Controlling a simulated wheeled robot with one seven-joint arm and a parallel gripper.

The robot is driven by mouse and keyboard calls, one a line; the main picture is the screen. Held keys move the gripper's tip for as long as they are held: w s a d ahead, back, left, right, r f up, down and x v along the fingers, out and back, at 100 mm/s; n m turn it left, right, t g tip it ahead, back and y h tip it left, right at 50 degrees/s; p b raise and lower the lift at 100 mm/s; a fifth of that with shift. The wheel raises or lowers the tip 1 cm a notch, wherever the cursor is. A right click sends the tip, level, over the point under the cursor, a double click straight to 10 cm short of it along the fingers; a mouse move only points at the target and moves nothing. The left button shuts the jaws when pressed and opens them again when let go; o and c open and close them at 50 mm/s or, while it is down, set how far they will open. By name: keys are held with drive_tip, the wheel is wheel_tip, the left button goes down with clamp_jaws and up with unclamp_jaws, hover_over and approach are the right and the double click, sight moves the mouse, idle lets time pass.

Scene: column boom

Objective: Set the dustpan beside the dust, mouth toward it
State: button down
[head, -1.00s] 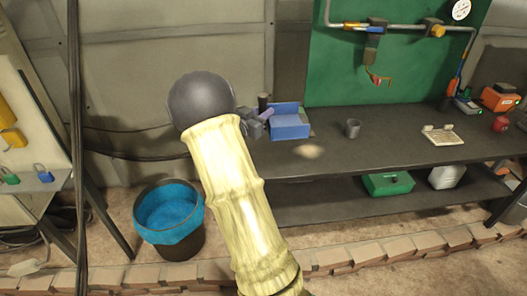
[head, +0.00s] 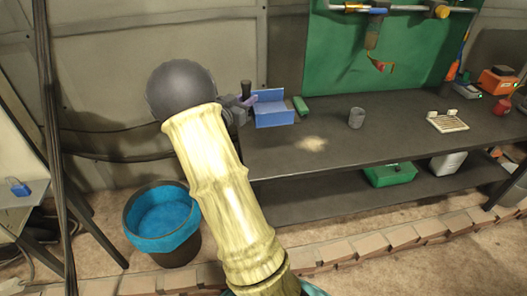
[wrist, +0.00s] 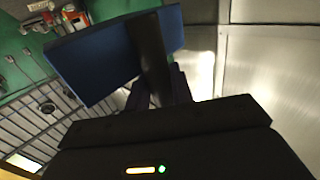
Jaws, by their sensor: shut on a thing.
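A blue dustpan (head: 274,117) is at the left end of the dark workbench in the head view. Its dark handle also shows in the wrist view, in front of the blue pan (wrist: 95,58). My gripper (head: 243,102) is shut on the dustpan at its handle side, left of the pan; the fingers (wrist: 160,92) show in the wrist view. A pale patch of dust (head: 312,144) lies on the bench, right of and nearer than the pan, with a gap between. I cannot tell whether the pan touches the bench or exactly where its mouth faces.
A grey cup (head: 356,118) and a pale slatted tray (head: 447,121) stand farther right. A blue-lined bin (head: 161,218) is on the floor left of the bench. Bare bench top lies around the dust.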

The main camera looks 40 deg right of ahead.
drive_tip(key=f+b, duration=0.3)
drive_tip(key=f, duration=0.1)
drive_tip(key=f+b, duration=0.2)
drive_tip(key=shift+w+b, duration=0.25)
drive_tip(key=shift+b, duration=0.05)
wheel_tip(320, 180, down, 6)
idle(0.4)
drive_tip(key=shift+f, duration=0.1)
drive_tip(key=shift+f, duration=1.9)
drive_tip(key=shift+f, duration=0.1)
